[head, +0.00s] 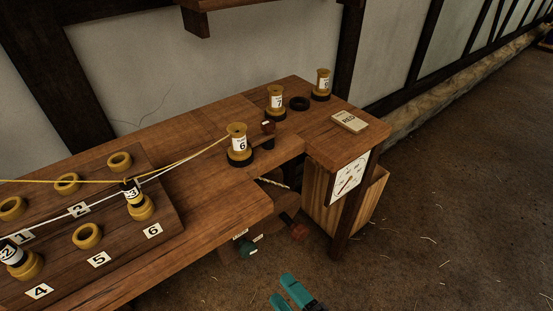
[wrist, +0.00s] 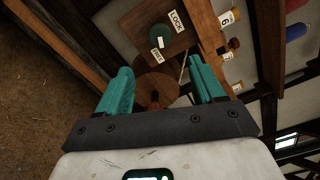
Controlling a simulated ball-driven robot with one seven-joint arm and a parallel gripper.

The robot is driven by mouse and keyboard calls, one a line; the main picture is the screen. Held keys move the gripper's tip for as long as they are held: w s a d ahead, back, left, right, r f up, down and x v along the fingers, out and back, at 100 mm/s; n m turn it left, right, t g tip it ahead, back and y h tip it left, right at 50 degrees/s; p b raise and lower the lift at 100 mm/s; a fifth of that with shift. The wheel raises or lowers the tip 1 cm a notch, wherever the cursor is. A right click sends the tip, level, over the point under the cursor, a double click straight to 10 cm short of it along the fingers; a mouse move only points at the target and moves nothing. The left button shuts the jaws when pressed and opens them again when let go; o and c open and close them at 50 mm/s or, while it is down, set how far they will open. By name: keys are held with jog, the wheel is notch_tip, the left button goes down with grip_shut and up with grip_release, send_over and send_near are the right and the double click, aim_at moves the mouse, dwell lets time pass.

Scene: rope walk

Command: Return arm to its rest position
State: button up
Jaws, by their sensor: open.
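My gripper (head: 291,291) shows at the bottom of the head view as teal fingers, below the bench's front edge and over the floor. In the wrist view my gripper (wrist: 158,88) has its two teal fingers spread apart with nothing held between them. A brown round disc (wrist: 157,88) shows beyond the fingers, with a green knob (wrist: 159,37) and a LOCK label (wrist: 176,21) further off. Most of my arm is outside the head view.
The wooden bench (head: 205,140) carries spools 6 (head: 238,141), 7 (head: 276,100) and another (head: 322,82), plus a RED card (head: 349,121). A numbered board (head: 165,215) with several rings lies left. A dial (head: 348,178) hangs by a wooden bin (head: 370,200). Floor at right is open.

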jog(key=s+d+n+g+h+p, duration=0.4)
jog(key=s+d+n+g, duration=0.3)
jog(key=d, duration=0.5)
jog(key=s+d+n+g+h+p, duration=0.3)
jog(key=s+d+n+g+h, duration=0.3)
jog(key=s+d, duration=0.4)
jog(key=shift+d+r+n+g+p, duration=0.2)
jog(key=shift+d+n+g+p, duration=0.25)
jog(key=shift+d+n, duration=0.5)
jog(key=shift+o, duration=0.5)
jog(key=shift+a, duration=0.15)
